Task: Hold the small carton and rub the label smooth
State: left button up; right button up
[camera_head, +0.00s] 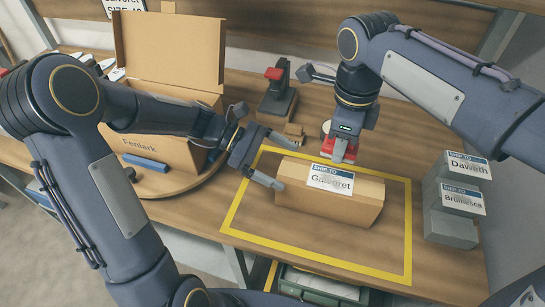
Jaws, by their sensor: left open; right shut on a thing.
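The small carton (300,209) is a closed brown box lying inside a yellow taped rectangle on the wooden table. A white label (331,179) with a blue strip lies on its top and laps over the front edge. My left gripper (277,161) is open at the carton's left end, one finger towards the back and one towards the front. I cannot tell whether it touches the carton. My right gripper (344,150) points down, shut on a red tool (331,147) just behind the label. I cannot tell whether the tool touches the carton.
A large open carton (165,146) and a blue block (145,163) sit on a round turntable (178,184) at left. A black stand with a red top (276,96) is behind. Grey labelled boxes (450,228) stand stacked at right. The taped area in front is clear.

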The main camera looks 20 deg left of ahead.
aim_at(298, 171)
pick_arm(q)
jog(key=x, duration=0.5)
jog(key=shift+d+f, duration=0.1)
jog(key=shift+d, duration=0.3)
jog(key=shift+c, duration=0.2)
jog(key=c, duration=1.1)
pick_arm(e)
jog(key=shift+f, duration=3.35)
jog(key=shift+w, duration=0.1)
jog(key=shift+w+d, duration=0.2)
jog(key=shift+w, duration=1)
